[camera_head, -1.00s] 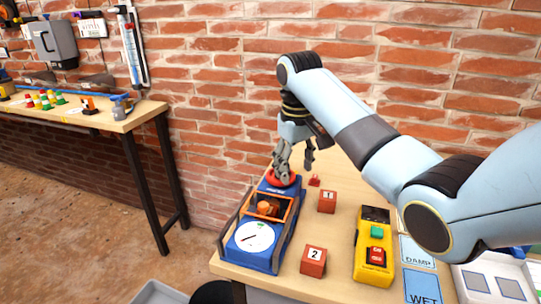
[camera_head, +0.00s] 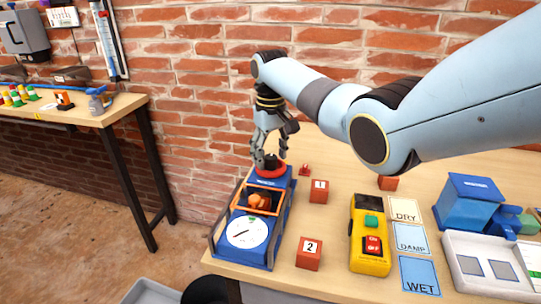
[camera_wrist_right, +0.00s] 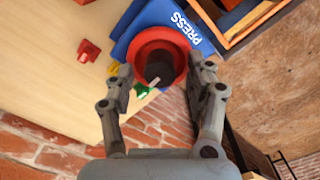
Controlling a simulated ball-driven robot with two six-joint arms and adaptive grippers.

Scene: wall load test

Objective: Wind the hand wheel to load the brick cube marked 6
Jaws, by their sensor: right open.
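The blue press (camera_head: 257,212) stands at the left end of the table, with a white dial (camera_head: 247,231) at its front and an orange frame around an orange-brown piece (camera_head: 259,201). Its red hand wheel (camera_head: 271,173) is at the back. The wheel also shows in the right wrist view (camera_wrist_right: 150,44), with a dark knob (camera_wrist_right: 159,69) on it. My right gripper (camera_head: 270,161) is at the wheel. Its open fingers (camera_wrist_right: 160,82) lie either side of the knob; contact is unclear. No number 6 is readable on any cube. My left gripper is not in view.
Brick cubes marked 1 (camera_head: 319,191) and 2 (camera_head: 309,254) stand right of the press. A yellow switch box (camera_head: 369,258), DRY, DAMP and WET cards (camera_head: 420,276) and a white tray (camera_head: 468,289) lie further right. Another brick cube (camera_head: 388,183) sits behind my arm.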

